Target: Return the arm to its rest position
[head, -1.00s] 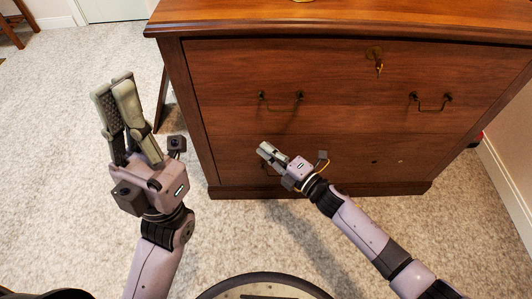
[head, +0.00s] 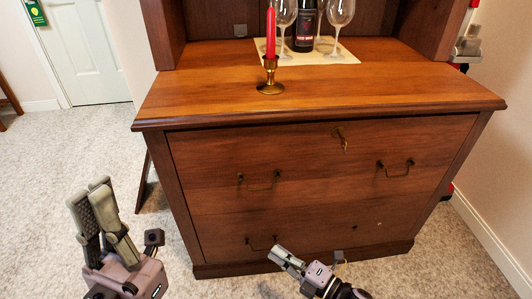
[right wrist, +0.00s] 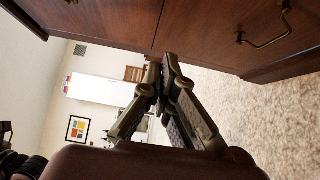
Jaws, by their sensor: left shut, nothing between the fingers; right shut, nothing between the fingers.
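My left gripper (head: 93,192) is at the lower left of the head view, over the carpet and left of the hutch. Its fingers are together and empty, pointing up. My right gripper (head: 278,251) is in front of the lower drawer of the wooden hutch (head: 300,206), near that drawer's left handle (head: 262,243). Its fingers are shut with nothing in them. In the right wrist view its fingertips (right wrist: 165,62) meet beside the drawer fronts. I cannot tell from these views whether they touch the wood.
On the hutch top stand a red candle in a brass holder (head: 270,80), a dark bottle (head: 303,28) and glasses on a cream mat (head: 345,55). A key (head: 342,140) hangs in the upper drawer. Carpet (head: 80,150) is open at left; a wall is close at right.

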